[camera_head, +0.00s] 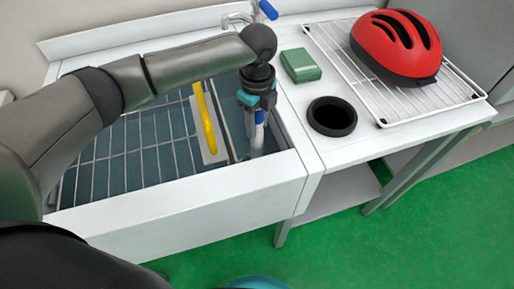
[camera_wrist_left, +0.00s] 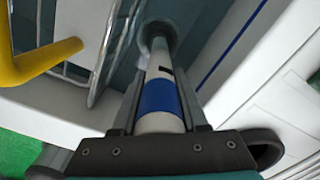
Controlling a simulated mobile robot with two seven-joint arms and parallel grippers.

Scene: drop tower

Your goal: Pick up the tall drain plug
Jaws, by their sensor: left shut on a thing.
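The tall drain plug (camera_head: 257,140) is a white upright tube with a blue band, standing in the right part of the sink. In the left wrist view the tube (camera_wrist_left: 158,98) runs away from me to a dark round end at the sink floor. My left gripper (camera_head: 258,108) comes down from above and is shut on the upper part of the plug, with a finger on each side of the tube. I cannot tell whether the plug's lower end is seated in the drain or just clear of it. My right gripper is not in view.
A yellow-handled scraper (camera_head: 204,120) stands close left of the plug, by the wire rack (camera_head: 130,150) in the sink. The faucet (camera_head: 238,18) is behind.

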